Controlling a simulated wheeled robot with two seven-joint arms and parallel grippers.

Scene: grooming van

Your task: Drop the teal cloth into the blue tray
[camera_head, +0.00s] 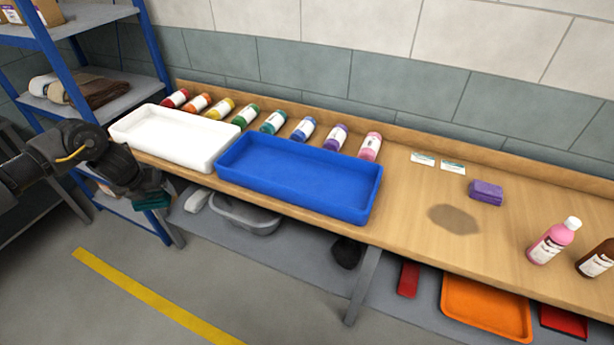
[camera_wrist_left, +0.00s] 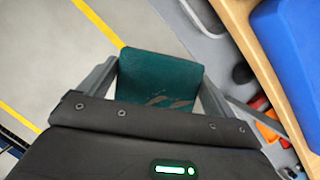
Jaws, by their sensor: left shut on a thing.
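The teal cloth (camera_wrist_left: 160,78) is between the fingers of my left gripper (camera_wrist_left: 158,90) in the left wrist view, and the gripper is shut on it. In the head view the left gripper (camera_head: 148,190) is at the left, in front of the bench edge, with the teal cloth (camera_head: 151,200) showing below it. The blue tray (camera_head: 298,175) lies empty on the bench, to the right of the gripper. Its corner also shows at the upper right of the left wrist view (camera_wrist_left: 292,50). My right gripper is not in view.
A white tray (camera_head: 172,138) stands left of the blue tray, close to my left arm. Several coloured bottles (camera_head: 273,122) lie behind the trays. A blue-framed shelf (camera_head: 155,50) stands at the left.

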